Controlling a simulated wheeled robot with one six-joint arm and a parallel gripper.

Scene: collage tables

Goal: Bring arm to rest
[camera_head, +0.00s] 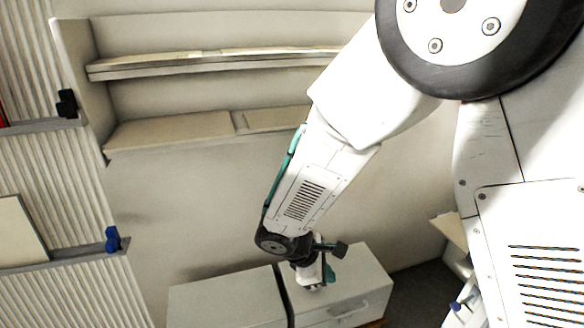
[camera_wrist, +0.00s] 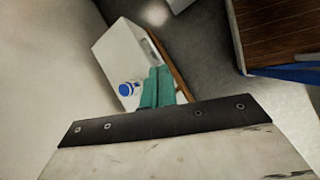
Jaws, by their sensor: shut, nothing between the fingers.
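My arm reaches down from the upper right in the head view, bent at the elbow, with the wrist low over a white drawer cabinet. My gripper (camera_head: 330,273) shows small there, its teal fingers beside the wrist and partly hidden. In the wrist view my gripper (camera_wrist: 157,84) has its teal fingers side by side and shut, with nothing held. They point towards the white cabinet (camera_wrist: 112,45). A small blue and white round thing (camera_wrist: 129,89) shows just left of the fingers; I cannot tell whether it touches them.
The white cabinet with a handle (camera_head: 350,309) stands under the wrist, beside another pale cabinet (camera_head: 225,300). Wall shelves (camera_head: 215,62) are behind. Ribbed panels with a blue clip (camera_head: 112,240) are at left. A brown wooden top with a blue edge (camera_wrist: 285,35) is at right in the wrist view.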

